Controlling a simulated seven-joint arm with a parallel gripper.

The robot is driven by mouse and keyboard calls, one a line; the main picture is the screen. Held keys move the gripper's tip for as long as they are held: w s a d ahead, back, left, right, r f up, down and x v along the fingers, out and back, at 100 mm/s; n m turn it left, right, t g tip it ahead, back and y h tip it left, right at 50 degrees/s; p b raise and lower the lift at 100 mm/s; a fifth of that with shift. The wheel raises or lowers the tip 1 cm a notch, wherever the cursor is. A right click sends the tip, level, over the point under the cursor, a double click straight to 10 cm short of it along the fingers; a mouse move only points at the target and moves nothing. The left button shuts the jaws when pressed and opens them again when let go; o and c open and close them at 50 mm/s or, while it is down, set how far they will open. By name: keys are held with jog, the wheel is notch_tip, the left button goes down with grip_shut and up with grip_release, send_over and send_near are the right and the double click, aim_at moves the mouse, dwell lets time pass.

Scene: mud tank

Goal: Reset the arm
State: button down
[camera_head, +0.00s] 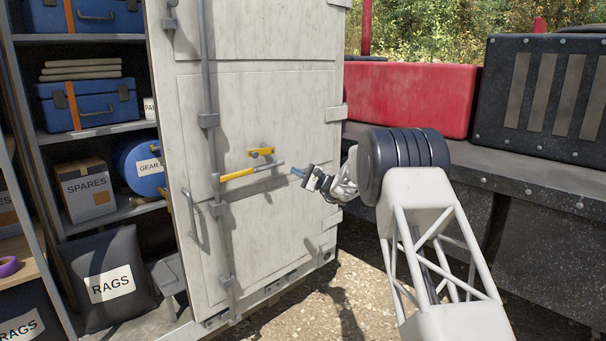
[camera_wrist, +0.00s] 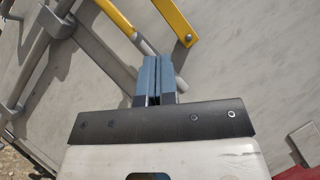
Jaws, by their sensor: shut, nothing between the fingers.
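My gripper (camera_head: 299,173) is in front of the grey cabinet door (camera_head: 270,115) at the middle of the head view, and its fingers point left toward the door's yellow-sleeved handle (camera_head: 238,174). In the wrist view the blue-grey fingertips (camera_wrist: 156,78) are together, with nothing held between them. The yellow handle (camera_wrist: 122,18) shows just beyond and left of the fingertips there, its grey end passing close by them. Whether the fingers touch the handle, I cannot tell. A yellow catch (camera_head: 261,152) is fixed on the door above the handle.
The door stands open, with shelves of blue toolboxes (camera_head: 88,104), a SPARES box (camera_head: 87,188) and a RAGS bag (camera_head: 108,280) at its left. A red box (camera_head: 412,97) and a black case (camera_head: 545,95) sit on the dark truck bed at right. Gravel ground lies below.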

jog(key=s+d+r+n+g+h, duration=0.1)
jog(key=s+d+r+h, duration=0.15)
jog(key=s, duration=0.95)
jog(key=s+d+r+n+g+h, duration=0.2)
jog(key=s+r+h, duration=0.2)
jog(key=s, duration=0.7)
jog(key=s+d+r+n+g+h, duration=0.1)
jog(key=s+d+r+h, duration=0.2)
jog(key=s, duration=0.9)
jog(key=s+d+f+n+h, duration=0.1)
jog(key=s+d+f+h, duration=0.2)
jog(key=s, duration=1.1)
jog(key=s+d+f+n+t+h, duration=0.1)
jog(key=s+d+h, duration=0.4)
jog(key=s, duration=1)
jog(key=s+d+f+n+h, duration=0.2)
jog(key=s+d+f+h, duration=0.2)
jog(key=s+d, duration=0.5)
jog(key=s+f, duration=0.1)
jog(key=s, duration=0.4)
jog(key=shift+s+f, duration=0.2)
jog(key=shift+s, duration=0.15)
jog(key=shift+w, duration=0.15)
